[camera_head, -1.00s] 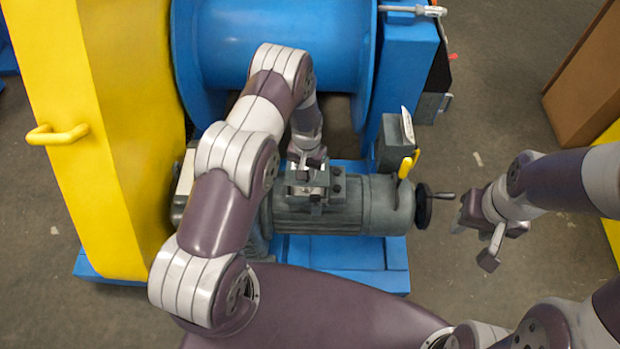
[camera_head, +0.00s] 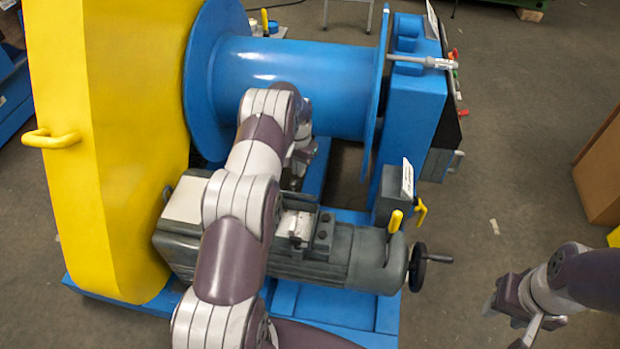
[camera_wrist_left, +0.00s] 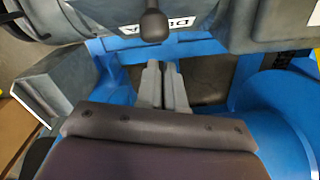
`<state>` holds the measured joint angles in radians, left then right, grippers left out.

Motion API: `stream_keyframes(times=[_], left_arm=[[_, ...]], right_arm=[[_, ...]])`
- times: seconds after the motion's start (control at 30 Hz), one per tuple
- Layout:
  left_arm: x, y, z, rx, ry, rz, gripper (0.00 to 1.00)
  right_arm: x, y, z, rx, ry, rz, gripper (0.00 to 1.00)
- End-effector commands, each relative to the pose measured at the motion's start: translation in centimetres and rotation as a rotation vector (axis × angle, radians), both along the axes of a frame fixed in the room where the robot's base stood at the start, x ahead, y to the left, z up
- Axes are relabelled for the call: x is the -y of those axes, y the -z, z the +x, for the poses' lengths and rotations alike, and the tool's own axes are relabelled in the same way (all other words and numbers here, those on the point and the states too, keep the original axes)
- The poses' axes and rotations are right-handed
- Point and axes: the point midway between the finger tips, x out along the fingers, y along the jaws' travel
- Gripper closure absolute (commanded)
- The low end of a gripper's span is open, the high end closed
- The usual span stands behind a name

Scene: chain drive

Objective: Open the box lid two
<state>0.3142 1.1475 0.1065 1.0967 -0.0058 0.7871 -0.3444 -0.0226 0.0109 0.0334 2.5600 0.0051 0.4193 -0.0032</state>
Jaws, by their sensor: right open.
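The grey motor (camera_head: 355,255) lies on a blue base, with a small grey metal box (camera_head: 308,232) on its top. Another grey box (camera_head: 393,203) with a white label stands behind its right end. I cannot tell which lid is lid two, and I see no lid standing open. My left gripper (camera_head: 295,178) is behind the motor, partly hidden by my arm. In the left wrist view its two fingers (camera_wrist_left: 163,85) are together with nothing visible between them. My right gripper (camera_head: 510,322) is open and empty, at the lower right over the floor.
A yellow guard (camera_head: 105,150) with a handle stands at the left. The blue drum (camera_head: 290,80) is behind the motor. A handwheel (camera_head: 418,267) sticks out at the motor's right end. A brown box (camera_head: 602,170) stands at the right edge.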

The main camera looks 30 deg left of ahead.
Motion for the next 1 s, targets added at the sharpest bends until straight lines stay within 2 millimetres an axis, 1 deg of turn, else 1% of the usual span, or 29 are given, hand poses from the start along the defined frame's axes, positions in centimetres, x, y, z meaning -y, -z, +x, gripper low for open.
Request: stream_keyframes(times=[0.03,0.07,0.1,0.13,0.37,0.47,0.57,0.8,0.87,0.9,1.0], left_arm=[[0.1,-0.1,0.0,0.001,0.0,-0.001,0.75],[0.1,-0.1,0.0,0.0,0.001,-0.001,0.65],[0.2,-0.1,0.0,0.0,0.0,-0.001,0.52],[0.2,-0.2,0.0,0.0,0.0,-0.002,0.48],[0.4,-0.2,0.0,-0.001,0.0,-0.004,0.48],[0.4,-0.8,0.0,-0.001,0.0,-0.004,0.48],[0.4,-2.7,0.1,0.002,0.0,-0.003,0.48],[0.3,-9.2,0.0,0.003,-0.001,-0.002,0.48],[0.3,-10.5,-0.1,0.003,-0.001,-0.002,0.48],[0.3,-11.8,-0.1,0.0,-0.001,-0.003,0.48],[0.3,-12.9,-0.1,0.0,-0.001,-0.003,0.48]], right_arm=[[0.0,-0.1,0.0,0.0,0.0,0.0,0.57],[0.0,-0.1,0.0,0.0,0.0,0.0,0.57],[0.0,-0.1,0.0,0.0,0.0,0.0,0.57],[0.0,-0.1,0.0,0.0,-0.001,0.0,0.57],[0.0,-0.1,0.0,0.0,0.0,0.0,0.57],[0.0,-0.1,0.0,0.0,0.0,0.0,0.57],[0.0,-0.1,0.0,0.0,0.0,0.0,0.57],[0.0,0.0,0.0,0.0,0.0,0.0,0.57],[0.0,0.0,0.0,0.0,0.0,0.0,0.57],[0.0,-1.1,0.0,-0.001,0.0,0.0,0.57],[0.0,-2.0,0.0,0.001,0.0,0.0,0.57]])
